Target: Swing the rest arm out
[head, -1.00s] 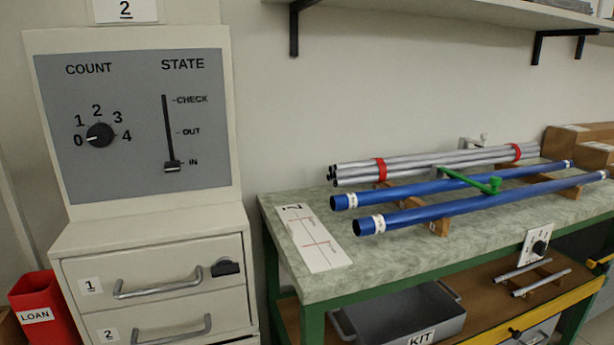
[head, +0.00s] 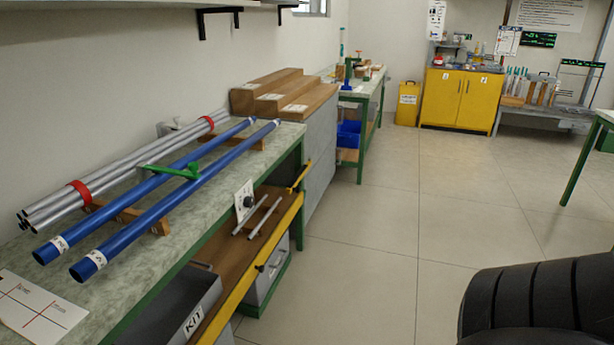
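A yellow bar (head: 236,335) runs along the front of the bench's lower shelf, with a black knob on its face. A shorter yellow piece (head: 300,177) sits near its far end, by the bench leg. I cannot tell for certain which of these is the rest arm. Two blue tubes (head: 165,184) lie side by side on wooden supports (head: 150,220). Neither of my grippers shows in the head view.
A bundle of grey rods (head: 125,165) with red bands lies behind the blue tubes. A grey KIT bin (head: 172,312) and two short rods (head: 263,217) are below the bench top (head: 215,200). Stepped wooden blocks (head: 285,92) stand beyond. The floor (head: 400,225) to the right is clear.

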